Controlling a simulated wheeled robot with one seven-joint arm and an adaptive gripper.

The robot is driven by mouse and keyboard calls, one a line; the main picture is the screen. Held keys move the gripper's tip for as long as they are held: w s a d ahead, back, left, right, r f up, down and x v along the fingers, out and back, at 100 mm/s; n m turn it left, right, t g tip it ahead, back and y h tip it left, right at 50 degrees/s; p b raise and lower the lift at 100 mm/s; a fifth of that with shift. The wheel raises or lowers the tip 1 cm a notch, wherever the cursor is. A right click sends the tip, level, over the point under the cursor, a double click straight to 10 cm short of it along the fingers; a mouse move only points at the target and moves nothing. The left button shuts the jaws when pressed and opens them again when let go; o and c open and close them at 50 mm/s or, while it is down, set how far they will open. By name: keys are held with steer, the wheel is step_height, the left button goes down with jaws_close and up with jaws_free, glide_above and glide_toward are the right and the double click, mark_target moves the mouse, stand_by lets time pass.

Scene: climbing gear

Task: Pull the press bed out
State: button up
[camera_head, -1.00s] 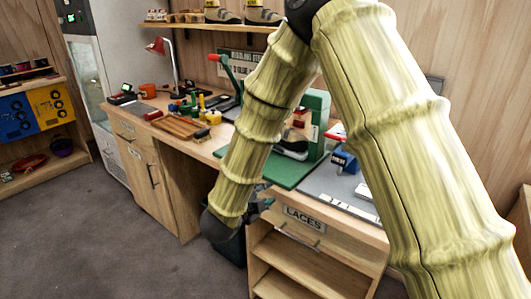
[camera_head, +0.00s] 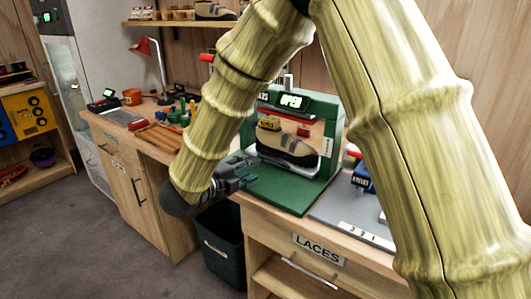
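A green board (camera_head: 290,192) lies flat in front of the press. I cannot clearly tell the press bed apart from the pale surface under the shoe. My dark gripper (camera_head: 243,171) is at the left front of the press, over the left part of the green board. Its fingers are small and partly blurred, so their opening and any contact are unclear.
A grey mat (camera_head: 345,212) with a blue device (camera_head: 363,176) lies right of the press. A drawer marked LACES (camera_head: 318,247) is below. A dark bin (camera_head: 222,245) stands on the floor under the bench gap. Brushes and bottles crowd the bench at left.

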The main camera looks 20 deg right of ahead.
mark_target(268, 159)
steer(key=shift+w+d, duration=0.1)
steer(key=shift+w, duration=0.3)
steer(key=shift+w+d, duration=0.1)
steer(key=shift+d, duration=0.1)
steer(key=x, duration=1)
steer(key=shift+s+d+r+p, duration=0.1)
steer(key=shift+s+p, duration=0.1)
steer(key=shift+p, duration=0.2)
steer(key=shift+c, duration=0.2)
jaws_close()
